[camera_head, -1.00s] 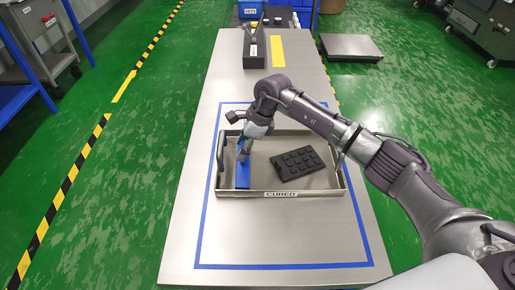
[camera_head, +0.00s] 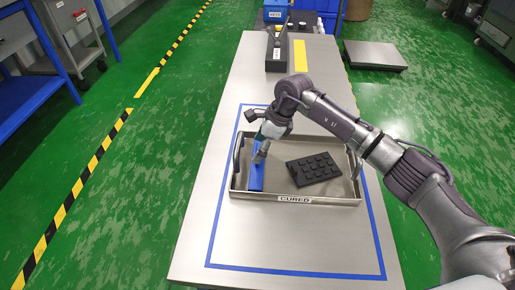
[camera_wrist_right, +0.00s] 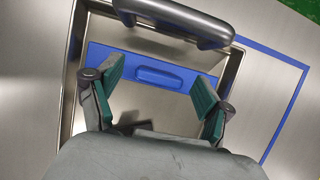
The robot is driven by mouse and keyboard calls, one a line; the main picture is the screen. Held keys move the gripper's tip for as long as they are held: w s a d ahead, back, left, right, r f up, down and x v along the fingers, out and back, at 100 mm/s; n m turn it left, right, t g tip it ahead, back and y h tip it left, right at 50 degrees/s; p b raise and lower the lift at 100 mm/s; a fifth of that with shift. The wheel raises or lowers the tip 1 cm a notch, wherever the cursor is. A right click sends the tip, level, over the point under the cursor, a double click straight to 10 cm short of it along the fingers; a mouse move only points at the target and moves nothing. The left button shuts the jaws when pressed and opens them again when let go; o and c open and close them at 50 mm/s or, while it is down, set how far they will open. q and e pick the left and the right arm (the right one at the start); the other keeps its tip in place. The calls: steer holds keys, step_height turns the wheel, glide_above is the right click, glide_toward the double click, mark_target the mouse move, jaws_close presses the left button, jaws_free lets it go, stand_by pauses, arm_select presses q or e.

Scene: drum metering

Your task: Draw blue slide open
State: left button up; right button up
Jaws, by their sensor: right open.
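The blue slide (camera_head: 256,180) is a flat blue strip along the left end of the metal tray (camera_head: 330,201) marked CURED. In the right wrist view the blue slide (camera_wrist_right: 104,59) spans the tray's width and carries a raised, rounded blue grip in its middle. My right gripper (camera_head: 261,157) is over the slide, partly covering it in the head view. In the wrist view its teal-padded fingers (camera_wrist_right: 158,78) are apart, one on each side of the raised grip, and nothing is held. I cannot tell the height gap. My left gripper is not in view.
A black moulded block (camera_head: 313,169) lies in the tray's right part. A grey bar handle (camera_wrist_right: 185,20) stands at the tray end near my gripper. A dark open holder (camera_head: 276,52) and a yellow strip (camera_head: 300,55) are farther back. The table front is clear.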

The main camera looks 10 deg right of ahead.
steer(key=v, duration=1.1)
steer(key=shift+f, duration=0.1)
